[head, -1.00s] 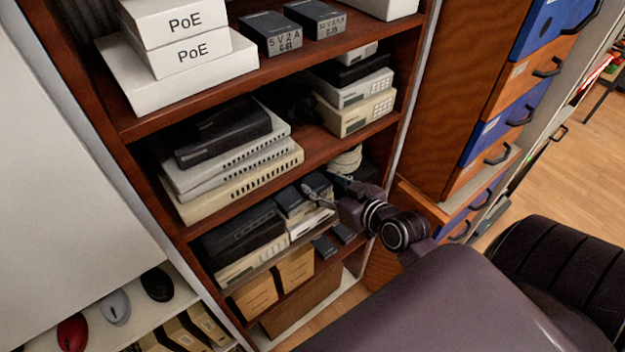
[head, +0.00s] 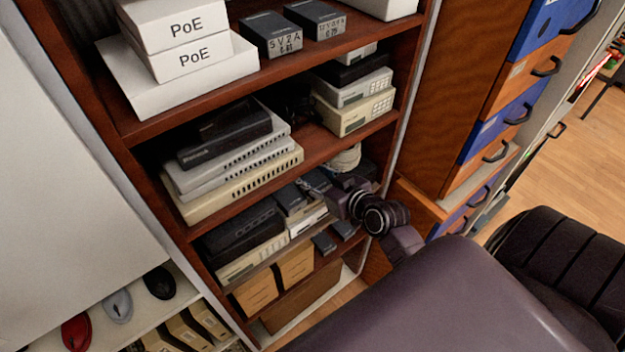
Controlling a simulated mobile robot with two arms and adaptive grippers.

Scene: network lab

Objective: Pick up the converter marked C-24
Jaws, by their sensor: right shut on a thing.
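My right gripper (head: 318,188) reaches into the lower shelf from the right and is shut on a small dark box (head: 312,180), which looks like a converter. The gripper and shadow partly hide this box, and no marking on it can be read. Another dark box (head: 289,199) sits just left of it. Two smaller dark boxes, the left one (head: 324,243) and the right one (head: 344,230), lie at the shelf's front. No C-24 label is legible on any of them. My left gripper is out of view.
A black device (head: 243,236) stands left of the gripper, and a white device (head: 306,220) lies just below it. The shelf board (head: 330,140) runs close above. Cardboard boxes (head: 296,265) sit below.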

